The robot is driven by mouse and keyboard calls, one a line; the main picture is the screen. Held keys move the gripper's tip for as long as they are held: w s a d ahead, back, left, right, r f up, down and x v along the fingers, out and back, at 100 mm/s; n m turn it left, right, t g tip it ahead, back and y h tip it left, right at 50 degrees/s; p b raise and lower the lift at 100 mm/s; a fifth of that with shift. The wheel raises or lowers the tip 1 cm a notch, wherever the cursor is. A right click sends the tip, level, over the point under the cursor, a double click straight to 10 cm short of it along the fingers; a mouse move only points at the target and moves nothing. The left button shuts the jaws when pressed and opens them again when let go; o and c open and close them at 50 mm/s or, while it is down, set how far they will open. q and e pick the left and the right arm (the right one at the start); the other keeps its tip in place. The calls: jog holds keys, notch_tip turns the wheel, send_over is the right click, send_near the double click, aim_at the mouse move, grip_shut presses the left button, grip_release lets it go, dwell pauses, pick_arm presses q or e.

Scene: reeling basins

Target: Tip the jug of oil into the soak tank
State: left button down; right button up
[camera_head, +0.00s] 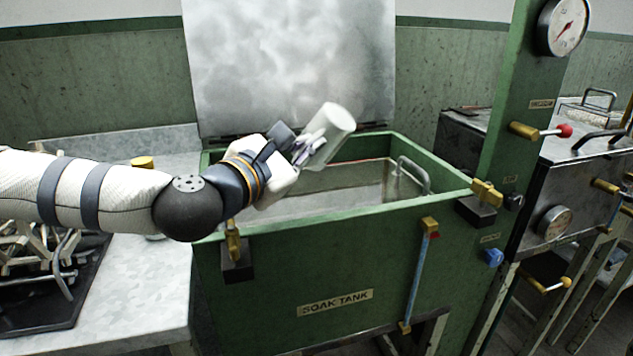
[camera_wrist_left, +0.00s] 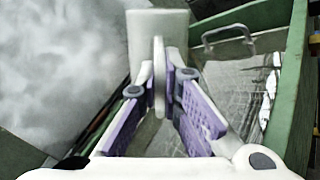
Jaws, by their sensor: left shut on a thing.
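My left gripper (camera_head: 305,148) is shut on the jug. The soak tank (camera_head: 336,265) is a green box with a name plate on its front and its grey lid raised at the back. No stream of oil can be made out. My right gripper is not in view.
The raised lid (camera_head: 288,60) stands close behind the jug. A metal handle (camera_head: 413,174) rises inside the tank at the right. A green post (camera_head: 515,120) with a gauge stands to the right. A grey counter (camera_head: 150,290) with a black rack lies at the left.

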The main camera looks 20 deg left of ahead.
pick_arm(q)
notch_tip(320, 180, up, 2)
jog(key=shift+s+p, duration=0.1)
jog(key=shift+p, duration=0.25)
jog(key=shift+f+b, duration=0.3)
jog(key=shift+f, duration=0.6)
jog(key=shift+r, duration=0.65)
jog(key=shift+d+r+m+p, duration=0.1)
jog(key=shift+d+m+p, duration=0.1)
jog(key=shift+m+p, duration=0.15)
jog(key=m, duration=0.1)
jog(key=d+m, duration=0.1)
jog(key=m, duration=0.1)
jog(key=shift+s+d, duration=0.3)
jog(key=shift+d+f+m, duration=0.1)
jog(key=shift+f+m, duration=0.15)
jog(key=shift+f, duration=0.1)
jog(key=shift+w+f, duration=0.1)
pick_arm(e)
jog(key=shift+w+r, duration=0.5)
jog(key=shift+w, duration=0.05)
